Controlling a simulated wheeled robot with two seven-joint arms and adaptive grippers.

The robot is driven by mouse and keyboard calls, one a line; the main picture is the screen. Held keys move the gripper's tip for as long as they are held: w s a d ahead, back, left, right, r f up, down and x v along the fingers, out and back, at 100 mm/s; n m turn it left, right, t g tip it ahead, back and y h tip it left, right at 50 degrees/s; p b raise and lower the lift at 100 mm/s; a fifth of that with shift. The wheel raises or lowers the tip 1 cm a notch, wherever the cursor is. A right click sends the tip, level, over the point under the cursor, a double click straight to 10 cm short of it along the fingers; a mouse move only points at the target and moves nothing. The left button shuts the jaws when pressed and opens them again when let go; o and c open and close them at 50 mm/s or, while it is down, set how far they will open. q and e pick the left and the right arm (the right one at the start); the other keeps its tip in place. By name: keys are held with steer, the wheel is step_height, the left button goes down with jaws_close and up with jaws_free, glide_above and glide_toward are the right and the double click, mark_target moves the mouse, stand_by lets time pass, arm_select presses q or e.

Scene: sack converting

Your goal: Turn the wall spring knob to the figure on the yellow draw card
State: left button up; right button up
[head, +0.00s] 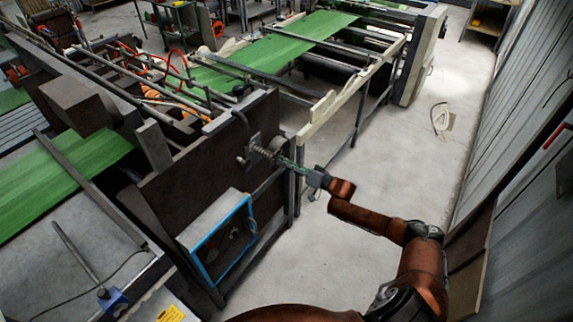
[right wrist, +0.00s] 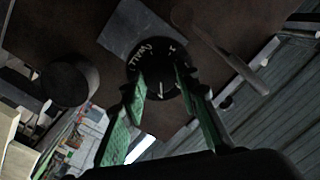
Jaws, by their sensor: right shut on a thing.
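The wall spring knob (right wrist: 158,62) is a dark round dial with pale marks near its rim, too small to read surely. In the head view the knob (head: 277,146) sits at the end of a coil spring on the dark machine side wall. My right gripper (head: 291,163) reaches it from the right; its green fingers (right wrist: 163,86) are shut on the knob, one on each side, in the right wrist view. A yellow card (head: 171,314) lies at the bottom edge of the head view; its figure is unreadable. My left gripper is not in view.
A blue-framed box (head: 222,243) juts from the wall below the knob. A bent dark handle (head: 241,140) stands close left of the spring. Pale rails (head: 330,108) run behind. The grey floor (head: 345,250) to the right is mostly clear up to the corrugated wall.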

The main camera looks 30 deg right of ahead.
steer(key=shift+d, duration=0.15)
stand_by(0.3)
steer(key=o, duration=1.1)
steer(key=shift+c, duration=0.2)
steer(key=shift+o, duration=0.4)
steer(key=v, duration=1.2)
steer(key=shift+f, duration=0.15)
